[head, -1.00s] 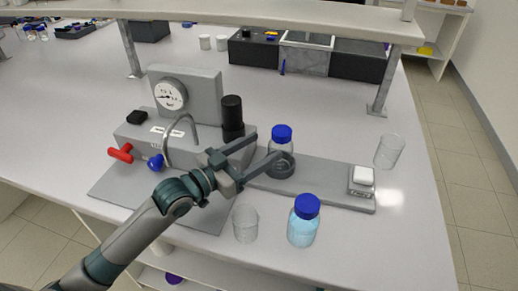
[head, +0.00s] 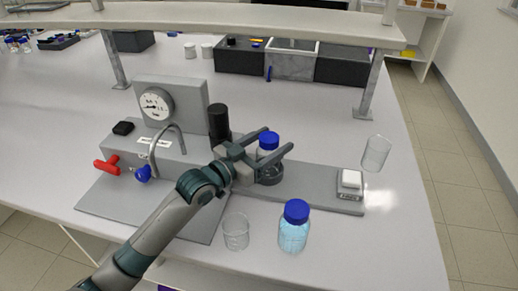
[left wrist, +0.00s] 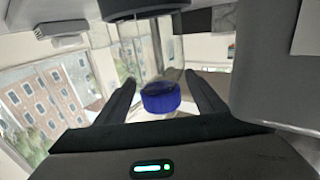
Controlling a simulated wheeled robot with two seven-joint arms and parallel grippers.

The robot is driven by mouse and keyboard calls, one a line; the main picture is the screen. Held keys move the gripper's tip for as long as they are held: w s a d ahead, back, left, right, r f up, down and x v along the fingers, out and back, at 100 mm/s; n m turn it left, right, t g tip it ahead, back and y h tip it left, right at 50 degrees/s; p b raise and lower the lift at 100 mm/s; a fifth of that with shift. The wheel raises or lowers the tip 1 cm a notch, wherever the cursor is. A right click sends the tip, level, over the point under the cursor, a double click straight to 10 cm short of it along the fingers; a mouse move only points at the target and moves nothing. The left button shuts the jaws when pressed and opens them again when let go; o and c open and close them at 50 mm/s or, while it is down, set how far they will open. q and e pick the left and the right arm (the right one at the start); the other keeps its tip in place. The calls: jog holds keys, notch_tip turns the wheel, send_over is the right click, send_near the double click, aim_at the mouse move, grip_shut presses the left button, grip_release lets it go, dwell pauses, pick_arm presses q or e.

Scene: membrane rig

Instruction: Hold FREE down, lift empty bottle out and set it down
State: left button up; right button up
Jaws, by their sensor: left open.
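The empty clear bottle with a blue cap (head: 268,141) stands upright in the dark ring holder (head: 270,175) on the grey rail. My left gripper (head: 280,143) is open, its two fingers on either side of the bottle near the cap. In the left wrist view the blue cap (left wrist: 160,97) sits between the open fingers (left wrist: 160,92); I cannot tell whether they touch it. The white FREE button (head: 350,179) is on a small block at the right end of the rail, with nothing on it. My right gripper is not in view.
A bottle of light blue liquid with a blue cap (head: 294,226) and a glass beaker (head: 236,231) stand in front of the rail. Another beaker (head: 376,153) stands behind the button. The gauge rig (head: 160,112) is at left. Table right of the blue bottle is clear.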

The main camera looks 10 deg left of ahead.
pick_arm(q)
jog(key=shift+x, duration=1.75)
jog(key=c, duration=1.3)
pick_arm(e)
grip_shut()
